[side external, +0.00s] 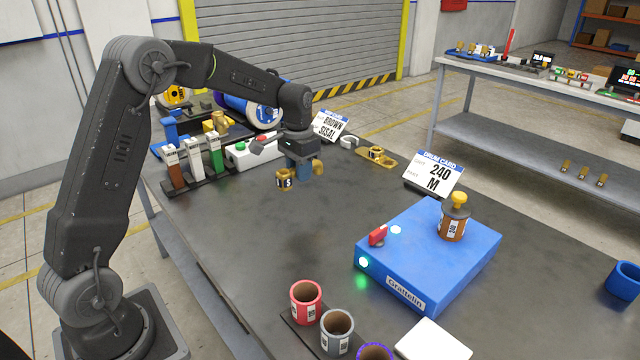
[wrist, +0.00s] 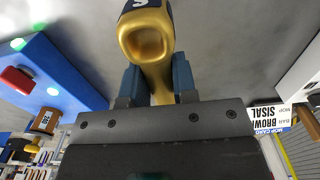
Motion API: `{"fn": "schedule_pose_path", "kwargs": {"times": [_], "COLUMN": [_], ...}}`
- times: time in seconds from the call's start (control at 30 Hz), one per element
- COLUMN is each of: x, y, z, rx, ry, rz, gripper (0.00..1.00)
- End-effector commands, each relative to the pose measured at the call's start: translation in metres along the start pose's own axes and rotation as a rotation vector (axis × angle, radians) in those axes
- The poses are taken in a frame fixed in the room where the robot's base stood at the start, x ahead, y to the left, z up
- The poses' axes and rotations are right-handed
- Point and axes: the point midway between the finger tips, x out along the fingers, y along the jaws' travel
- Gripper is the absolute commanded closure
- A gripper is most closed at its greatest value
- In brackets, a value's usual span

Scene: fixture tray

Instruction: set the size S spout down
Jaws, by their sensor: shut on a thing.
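The size S spout (side external: 285,181) is gold with a dark band marked S. It is held above the bare grey table, and I see no contact with the table. My gripper (side external: 302,172) is shut on it, pointing down. In the wrist view the gold spout (wrist: 147,38) shows its rounded open end, and its narrower part runs between the blue fingers of my gripper (wrist: 158,82). The fingers hide part of the spout.
Red (side external: 306,302) and grey (side external: 338,333) cups are in front. A gold piece (side external: 376,154) lies at the back. The table's middle is clear.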

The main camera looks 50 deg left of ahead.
Motion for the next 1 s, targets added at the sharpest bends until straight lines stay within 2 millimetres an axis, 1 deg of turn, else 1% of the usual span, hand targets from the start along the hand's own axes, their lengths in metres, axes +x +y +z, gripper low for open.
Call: {"fn": "schedule_pose_path", "kwargs": {"times": [0.07, 0.17, 0.27, 0.4, 0.5, 0.63, 0.7, 0.77, 0.87, 1.0], "x": [-0.006, -0.004, 0.009, 0.035, 0.05, 0.06, 0.061, 0.056, 0.038, 0.008], "y": [-0.007, -0.003, 0.019, 0.061, 0.084, 0.101, 0.103, 0.099, 0.082, 0.056], "z": [0.004, 0.009, 0.015, 0.029, 0.04, 0.049, 0.05, 0.048, 0.039, 0.031], "rx": [-0.002, 0.002, 0.007, 0.009, 0.006, 0.003, 0.0, -0.002, -0.006, -0.005], "ry": [0.003, 0.0, -0.002, -0.003, -0.002, 0.002, 0.003, 0.006, 0.01, 0.01], "rz": [-0.001, 0.001, 0.001, 0.001, 0.001, 0.0, 0.0, -0.001, -0.002, -0.002], "gripper": [1.0, 1.0, 1.0, 1.0, 1.0, 1.0, 1.0, 1.0, 1.0, 1.0]}}
